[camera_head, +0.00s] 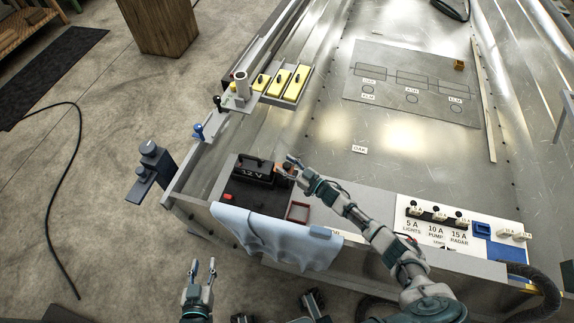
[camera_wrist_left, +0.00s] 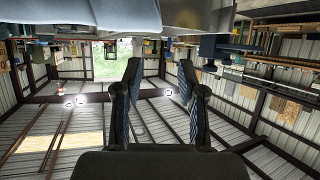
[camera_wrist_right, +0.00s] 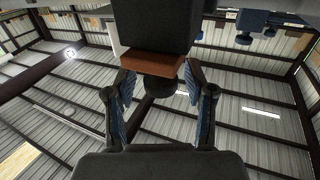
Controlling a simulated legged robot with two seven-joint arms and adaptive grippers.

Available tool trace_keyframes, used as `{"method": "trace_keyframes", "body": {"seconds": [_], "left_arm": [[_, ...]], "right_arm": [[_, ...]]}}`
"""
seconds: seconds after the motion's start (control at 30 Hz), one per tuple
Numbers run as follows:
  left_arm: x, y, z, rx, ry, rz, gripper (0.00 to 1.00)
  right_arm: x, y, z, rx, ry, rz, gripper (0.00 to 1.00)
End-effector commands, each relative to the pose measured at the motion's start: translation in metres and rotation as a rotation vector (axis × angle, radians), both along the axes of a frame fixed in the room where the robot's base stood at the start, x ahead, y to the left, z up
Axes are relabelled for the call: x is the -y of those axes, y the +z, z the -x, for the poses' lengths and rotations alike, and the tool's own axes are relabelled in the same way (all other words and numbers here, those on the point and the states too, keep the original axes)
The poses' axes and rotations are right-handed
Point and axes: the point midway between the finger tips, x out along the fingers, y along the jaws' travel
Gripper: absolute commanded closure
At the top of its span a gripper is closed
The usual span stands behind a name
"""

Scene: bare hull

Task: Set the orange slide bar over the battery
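The black battery (camera_head: 252,172), marked 12 V, sits in the near left corner of the metal hull. In the right wrist view, an orange-brown bar (camera_wrist_right: 152,63) lies across a black block, with a round black knob below it. My right gripper (camera_head: 287,165) is at the battery's right side. Its fingers (camera_wrist_right: 157,82) stand apart on either side of the bar and knob; contact cannot be made out. In the head view the gripper mostly hides the bar. My left gripper (camera_head: 204,265) is open and empty, outside the hull, below the cloth; its parted fingers also show in the left wrist view (camera_wrist_left: 157,85).
A pale blue cloth (camera_head: 270,235) hangs over the hull's near edge. A white fuse panel (camera_head: 440,228) is at right. Yellow blocks (camera_head: 280,82) sit on a rack at the left edge. The hull floor is largely clear.

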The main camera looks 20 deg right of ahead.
Motion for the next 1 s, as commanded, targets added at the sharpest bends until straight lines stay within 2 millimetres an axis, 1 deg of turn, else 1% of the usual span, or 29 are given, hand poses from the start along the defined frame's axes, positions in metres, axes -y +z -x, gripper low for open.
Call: {"method": "trace_keyframes", "body": {"seconds": [0.03, 0.07, 0.1, 0.17, 0.2, 0.37, 0.43, 0.6, 0.73, 0.83, 1.0], "left_arm": [[0.001, -0.001, -0.001, -0.002, 0.000, -0.003, 0.60], [0.001, -0.001, -0.001, -0.002, 0.000, -0.002, 0.60], [0.001, -0.001, -0.002, -0.002, 0.000, -0.002, 0.60], [0.001, -0.001, -0.002, -0.002, 0.000, -0.002, 0.60], [0.001, -0.001, -0.002, -0.002, 0.000, -0.002, 0.60], [0.001, -0.001, -0.002, -0.002, 0.000, -0.002, 0.60], [0.002, -0.002, -0.002, 0.005, 0.000, 0.001, 0.60], [0.009, 0.017, -0.013, 0.154, -0.005, 0.044, 0.60], [0.011, 0.029, -0.018, 0.230, -0.007, 0.065, 0.60], [0.012, 0.033, -0.019, 0.246, -0.007, 0.069, 0.60], [0.012, 0.034, -0.019, 0.244, -0.007, 0.068, 0.60]], "right_arm": [[0.000, 0.000, 0.000, 0.000, 0.000, 0.000, 0.62], [0.000, 0.000, 0.000, 0.000, 0.000, 0.000, 0.69], [0.000, 0.000, 0.000, -0.001, 0.000, -0.001, 0.79], [0.001, -0.001, 0.000, 0.000, 0.001, -0.002, 0.94], [0.001, -0.001, 0.001, 0.000, 0.001, -0.002, 1.00], [0.000, -0.001, 0.001, -0.001, 0.002, -0.003, 1.00], [-0.004, -0.002, -0.002, -0.001, 0.002, -0.004, 1.00], [-0.027, -0.006, -0.018, -0.004, 0.002, -0.006, 1.00], [-0.039, -0.004, -0.026, -0.004, 0.001, -0.002, 1.00], [-0.040, -0.003, -0.027, -0.004, 0.000, -0.001, 1.00], [-0.040, -0.003, -0.027, -0.003, 0.001, -0.001, 1.00]]}}
